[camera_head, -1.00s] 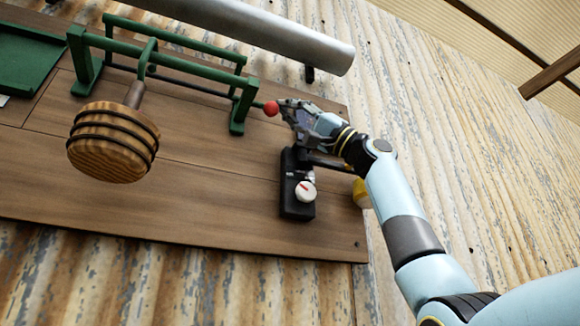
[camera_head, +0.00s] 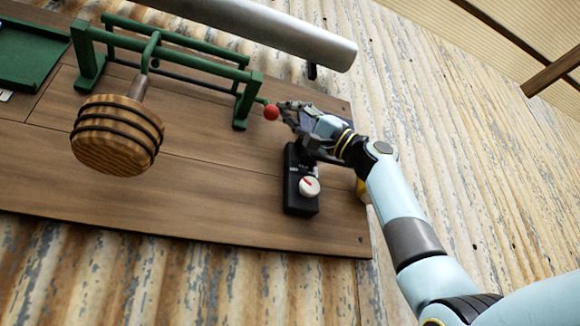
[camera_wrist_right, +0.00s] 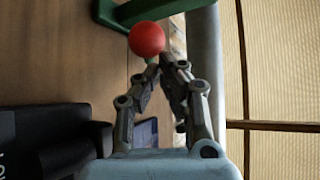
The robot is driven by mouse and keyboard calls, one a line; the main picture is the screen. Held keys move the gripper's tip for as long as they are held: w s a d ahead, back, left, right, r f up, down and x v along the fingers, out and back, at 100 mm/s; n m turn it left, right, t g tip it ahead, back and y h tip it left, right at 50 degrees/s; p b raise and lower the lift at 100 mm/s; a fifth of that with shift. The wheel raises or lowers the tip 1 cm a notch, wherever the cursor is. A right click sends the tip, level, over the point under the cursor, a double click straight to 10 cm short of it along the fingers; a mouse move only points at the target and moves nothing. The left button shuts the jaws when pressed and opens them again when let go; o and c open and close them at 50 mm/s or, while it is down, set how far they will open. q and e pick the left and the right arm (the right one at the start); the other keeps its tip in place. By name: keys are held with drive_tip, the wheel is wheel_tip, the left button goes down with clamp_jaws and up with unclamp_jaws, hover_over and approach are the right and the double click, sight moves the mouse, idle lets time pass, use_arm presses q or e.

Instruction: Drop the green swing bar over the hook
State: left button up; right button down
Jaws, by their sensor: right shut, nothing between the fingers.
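The green swing bar frame (camera_head: 180,45) stands on the wooden board, with two legged ends joined by rails. A short green rod at its right end carries a red ball (camera_head: 271,112). The red ball also shows in the wrist view (camera_wrist_right: 147,39), just ahead of my fingertips. My right gripper (camera_head: 287,112) is shut and empty beside the red ball; in the wrist view its fingertips (camera_wrist_right: 166,62) nearly meet. I cannot tell whether they touch the ball. I cannot make out a hook clearly. My left gripper is not in view.
A black box (camera_head: 301,178) with a white dial (camera_head: 309,187) sits below my right gripper. A grey pipe (camera_head: 265,25) runs above. A green tray (camera_head: 30,55) lies left. The lower board is clear.

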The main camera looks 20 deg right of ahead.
drive_tip(key=v, duration=1.2)
idle(0.4)
